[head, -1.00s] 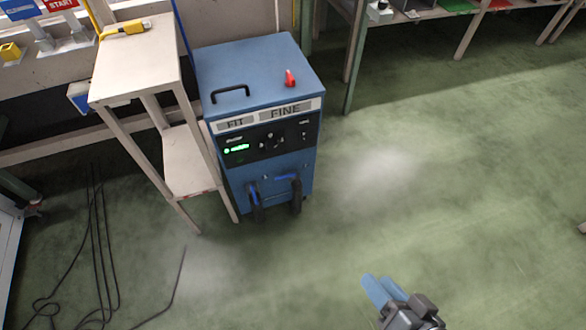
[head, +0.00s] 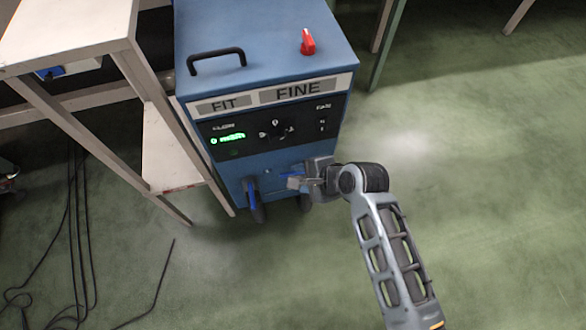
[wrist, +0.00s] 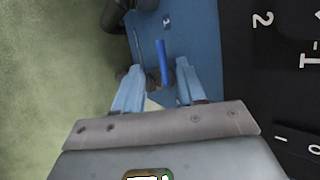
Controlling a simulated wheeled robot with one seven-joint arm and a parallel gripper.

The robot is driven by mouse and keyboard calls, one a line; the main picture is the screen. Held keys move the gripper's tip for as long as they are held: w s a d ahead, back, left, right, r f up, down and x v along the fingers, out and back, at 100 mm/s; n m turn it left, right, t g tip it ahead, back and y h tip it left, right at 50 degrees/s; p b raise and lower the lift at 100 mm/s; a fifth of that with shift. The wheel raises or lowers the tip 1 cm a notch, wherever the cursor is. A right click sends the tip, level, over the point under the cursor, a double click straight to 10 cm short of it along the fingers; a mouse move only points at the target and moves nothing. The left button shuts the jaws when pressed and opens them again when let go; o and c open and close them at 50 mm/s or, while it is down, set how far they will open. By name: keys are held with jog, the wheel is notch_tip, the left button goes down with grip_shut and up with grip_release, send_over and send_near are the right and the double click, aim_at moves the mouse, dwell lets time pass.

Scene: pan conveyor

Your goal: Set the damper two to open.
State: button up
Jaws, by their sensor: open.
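The blue machine (head: 262,75) stands on the floor with two blue damper levers low on its front, above dark hoses. The left lever (head: 252,192) points roughly up and down. My gripper (head: 294,182) is open at the right lever and mostly hides it in the head view. In the wrist view a blue lever (wrist: 163,62) lies lengthwise in front of the gap between my open fingers (wrist: 157,82), not visibly gripped. I cannot read any damper numbers.
The control panel (head: 262,133) with a green display and knobs is just above my gripper. A beige table (head: 75,30) stands close on the left. Black cables (head: 75,240) lie on the floor at left. The green floor at right is clear.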

aim_at(284, 176)
jog(key=b+x, duration=0.3)
jog(key=x, duration=0.4)
jog(key=shift+f, duration=0.25)
jog(key=shift+c, duration=0.2)
grip_shut()
